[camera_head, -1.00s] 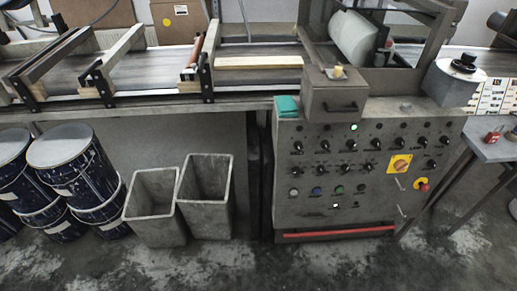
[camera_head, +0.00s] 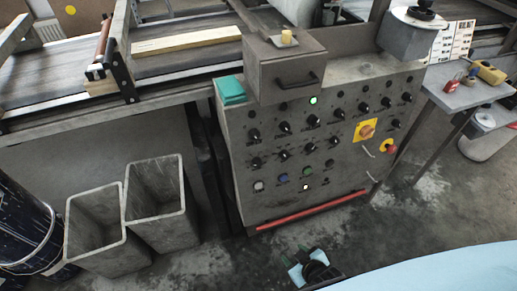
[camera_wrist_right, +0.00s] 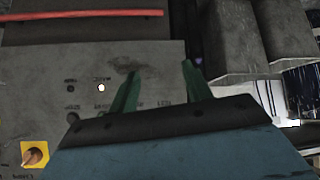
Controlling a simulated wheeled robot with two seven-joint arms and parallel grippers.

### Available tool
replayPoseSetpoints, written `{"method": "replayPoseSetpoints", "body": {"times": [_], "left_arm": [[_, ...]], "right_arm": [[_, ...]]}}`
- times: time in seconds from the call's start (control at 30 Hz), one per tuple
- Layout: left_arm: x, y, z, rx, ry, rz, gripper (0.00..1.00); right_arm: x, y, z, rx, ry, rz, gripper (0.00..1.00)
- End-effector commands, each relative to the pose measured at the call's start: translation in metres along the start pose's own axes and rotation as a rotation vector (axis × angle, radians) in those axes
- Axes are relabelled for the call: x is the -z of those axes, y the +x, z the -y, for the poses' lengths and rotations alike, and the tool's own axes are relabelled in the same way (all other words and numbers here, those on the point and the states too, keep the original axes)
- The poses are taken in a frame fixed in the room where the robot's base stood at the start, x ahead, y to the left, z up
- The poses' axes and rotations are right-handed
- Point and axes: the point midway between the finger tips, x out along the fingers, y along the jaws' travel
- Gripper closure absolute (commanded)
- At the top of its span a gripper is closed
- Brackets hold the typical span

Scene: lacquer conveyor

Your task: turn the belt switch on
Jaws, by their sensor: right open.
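The grey control panel (camera_head: 290,190) carries rows of black knobs (camera_head: 312,121), whose labels are too small to read, so I cannot tell which one is the belt switch. A yellow plate with an orange rotary knob (camera_head: 366,131) sits at its right; it also shows in the right wrist view (camera_wrist_right: 34,154). My left gripper is not seen.
Two grey bins (camera_head: 158,200) stand left of the panel, beside a dark blue drum (camera_head: 25,230). A red bar (camera_head: 310,211) runs along the panel's lower edge. A side table (camera_head: 455,95) stands at the right. The floor before the panel is clear.

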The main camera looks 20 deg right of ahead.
Motion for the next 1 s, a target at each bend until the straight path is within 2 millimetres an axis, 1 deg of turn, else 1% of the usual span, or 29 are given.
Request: {"method": "replayPoseSetpoints", "body": {"times": [0.03,0.07,0.1,0.17,0.2,0.27,0.3,0.4,0.5,0.53,0.6,0.67,0.77,0.83,1.0], "left_arm": [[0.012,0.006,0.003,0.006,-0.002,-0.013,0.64],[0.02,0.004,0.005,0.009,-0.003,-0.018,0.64],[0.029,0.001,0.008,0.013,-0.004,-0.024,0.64],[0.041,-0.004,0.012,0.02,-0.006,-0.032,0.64],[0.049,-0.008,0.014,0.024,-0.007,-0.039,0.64],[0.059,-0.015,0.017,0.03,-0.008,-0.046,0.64],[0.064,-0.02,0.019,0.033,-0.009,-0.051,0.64],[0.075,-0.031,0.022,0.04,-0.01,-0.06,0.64],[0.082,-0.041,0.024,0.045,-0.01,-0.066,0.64],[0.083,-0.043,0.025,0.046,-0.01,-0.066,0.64],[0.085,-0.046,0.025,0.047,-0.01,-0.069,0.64],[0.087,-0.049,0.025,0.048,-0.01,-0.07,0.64],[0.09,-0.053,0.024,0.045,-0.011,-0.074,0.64],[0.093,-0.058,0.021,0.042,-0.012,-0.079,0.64],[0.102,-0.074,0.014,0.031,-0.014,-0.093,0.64]], "right_arm": [[0.032,0.007,-0.004,-0.015,-0.012,-0.096,0.51],[0.052,0.005,-0.007,-0.025,-0.019,-0.151,0.51],[0.08,0.002,-0.011,-0.039,-0.03,-0.223,0.51],[0.119,-0.008,-0.017,-0.062,-0.045,-0.33,0.51],[0.143,-0.017,-0.021,-0.078,-0.055,-0.397,0.51],[0.175,-0.033,-0.026,-0.102,-0.07,-0.491,0.51],[0.194,-0.044,-0.03,-0.117,-0.078,-0.548,0.51],[0.232,-0.073,-0.036,-0.153,-0.097,-0.666,0.51],[0.255,-0.095,-0.041,-0.178,-0.108,-0.745,0.51],[0.259,-0.101,-0.042,-0.184,-0.11,-0.761,0.51],[0.267,-0.109,-0.044,-0.193,-0.114,-0.788,0.51],[0.272,-0.111,-0.045,-0.197,-0.116,-0.8,0.51],[0.279,-0.107,-0.046,-0.199,-0.117,-0.805,0.51],[0.286,-0.101,-0.047,-0.199,-0.116,-0.806,0.51],[0.308,-0.079,-0.051,-0.198,-0.115,-0.806,0.51]]}}
